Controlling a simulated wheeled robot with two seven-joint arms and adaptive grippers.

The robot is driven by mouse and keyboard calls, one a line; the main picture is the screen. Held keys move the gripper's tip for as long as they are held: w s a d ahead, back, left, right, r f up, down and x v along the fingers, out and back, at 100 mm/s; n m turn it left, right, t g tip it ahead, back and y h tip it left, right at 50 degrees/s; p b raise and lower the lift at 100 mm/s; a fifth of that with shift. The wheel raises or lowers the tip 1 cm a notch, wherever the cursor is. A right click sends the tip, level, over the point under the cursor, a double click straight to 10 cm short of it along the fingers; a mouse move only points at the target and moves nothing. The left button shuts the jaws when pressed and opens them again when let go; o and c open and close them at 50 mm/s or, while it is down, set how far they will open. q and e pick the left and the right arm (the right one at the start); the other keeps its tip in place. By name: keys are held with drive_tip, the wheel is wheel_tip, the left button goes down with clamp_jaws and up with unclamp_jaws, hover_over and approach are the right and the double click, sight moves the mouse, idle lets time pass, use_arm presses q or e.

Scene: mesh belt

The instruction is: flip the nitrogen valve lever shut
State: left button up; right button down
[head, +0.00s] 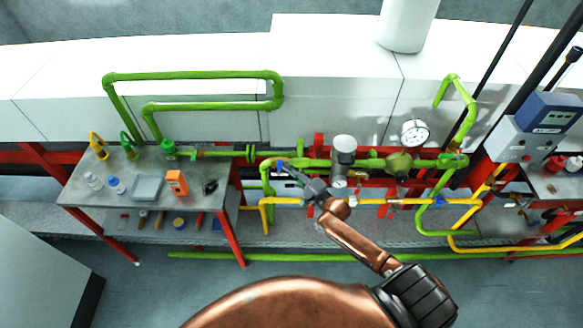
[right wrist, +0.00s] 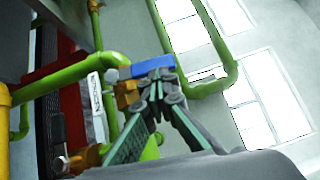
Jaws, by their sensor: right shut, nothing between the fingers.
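A blue valve lever (head: 277,165) shows on the green pipework, left of the grey cylindrical unit. In the right wrist view the blue lever (right wrist: 153,66) lies just beyond my fingertips, beside a brass valve body (right wrist: 128,96) on a green pipe. My right gripper (head: 284,168) reaches up and left to the lever. In the right wrist view its fingers (right wrist: 156,80) meet at the tips, shut and empty, right at the lever's near side. I cannot tell whether they touch it. The fingers partly hide the valve. My left gripper is not in view.
Green pipes (right wrist: 65,74) run close beside the gripper. A pressure gauge (head: 414,132) and yellow pipes (head: 382,201) are to the right. A second blue lever (head: 440,201) sits on the yellow line. A grey bench (head: 143,202) with bottles stands left.

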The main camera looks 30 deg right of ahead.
drive_tip(key=shift+s+d+f+b, duration=0.8)
drive_tip(key=shift+s+d+b, duration=2.05)
drive_tip(key=shift+s, duration=3.1)
drive_tip(key=a+p+x, duration=0.2)
drive_tip(key=p+x, duration=0.2)
drive_tip(key=x, duration=0.8)
drive_tip(key=shift+a+p, duration=0.25)
drive_tip(key=shift+p, duration=0.15)
drive_tip(key=shift+r, duration=0.1)
